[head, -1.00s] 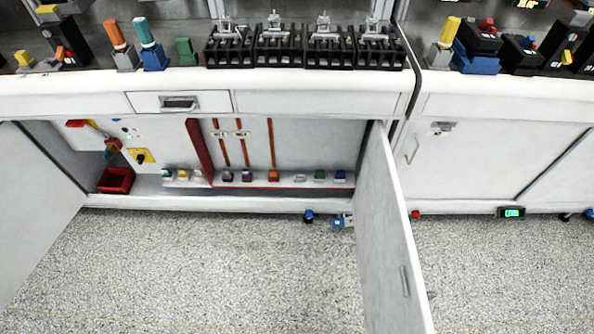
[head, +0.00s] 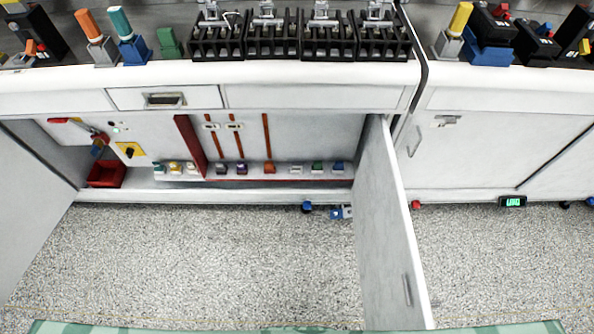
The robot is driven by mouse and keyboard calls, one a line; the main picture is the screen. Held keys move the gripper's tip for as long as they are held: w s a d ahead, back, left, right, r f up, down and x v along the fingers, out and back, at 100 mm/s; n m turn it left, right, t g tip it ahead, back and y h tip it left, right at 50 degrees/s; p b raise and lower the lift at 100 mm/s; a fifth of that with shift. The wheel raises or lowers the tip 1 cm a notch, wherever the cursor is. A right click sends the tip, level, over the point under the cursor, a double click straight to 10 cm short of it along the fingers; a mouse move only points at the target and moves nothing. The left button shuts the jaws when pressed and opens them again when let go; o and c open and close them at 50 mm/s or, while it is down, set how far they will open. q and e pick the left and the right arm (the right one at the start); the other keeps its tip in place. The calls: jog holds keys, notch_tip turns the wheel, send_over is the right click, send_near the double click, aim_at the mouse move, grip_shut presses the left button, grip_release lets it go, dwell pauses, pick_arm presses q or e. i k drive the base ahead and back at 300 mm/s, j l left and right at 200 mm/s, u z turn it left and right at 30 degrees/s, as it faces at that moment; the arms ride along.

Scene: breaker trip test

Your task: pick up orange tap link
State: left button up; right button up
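A small orange block (head: 269,168), which looks like the orange tap link, stands on the low shelf inside the open cabinet, below a vertical orange-red strip (head: 266,136). A purple block (head: 242,169) is to its left and a pale block (head: 296,169) to its right, both apart from it. Nothing covers the orange block. An orange-handled piece (head: 88,25) also stands on the counter at the upper left. Neither of my grippers is in view.
The open right cabinet door (head: 388,230) juts out over the floor, and another open door (head: 30,215) stands at the left. A red bin (head: 106,175) sits inside at the left. Black terminal units (head: 272,36) line the counter above.

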aim_at(269, 166)
jog(key=i+j+z, duration=0.2)
jog(key=z, duration=0.15)
jog(key=i+j+z, duration=0.5)
jog(key=j+z, duration=0.2)
